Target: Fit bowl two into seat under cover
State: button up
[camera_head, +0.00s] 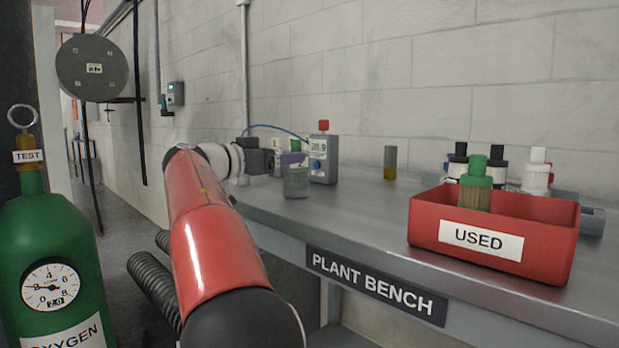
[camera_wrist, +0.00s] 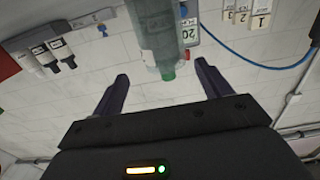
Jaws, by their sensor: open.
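My gripper (camera_wrist: 161,72) is open, with its two dark fingers spread wide. That view appears upside down. In the head view the bowl (camera_head: 296,181) stands on the plant bench just in front of my gripper (camera_head: 287,160), which is partly hidden by my wrist. I cannot read a number on the bowl. Neither the cover nor its seat can be clearly made out.
A grey meter (camera_head: 323,158) with a red top stands close to the bowl, a blue hose (camera_head: 277,127) behind it. A red USED bin (camera_head: 432,218) holds a green-topped cartridge (camera_head: 475,184). Several capped bottles stand behind it. The bench (camera_head: 350,215) is clear between.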

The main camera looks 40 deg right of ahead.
aim_at(302, 151)
jog(key=d, duration=0.2)
jog(key=w+d+p, duration=0.1)
jog(key=d, duration=0.2)
jog(key=d+p, duration=0.1)
jog(key=d, duration=0.1)
jog(key=shift+w+d+r, duration=0.15)
jog(key=shift+w+d, duration=0.05)
jog(key=shift+d, duration=0.15)
jog(key=shift+c, duration=0.3)
jog(key=shift+r, duration=0.1)
jog(key=c, duration=1.6)
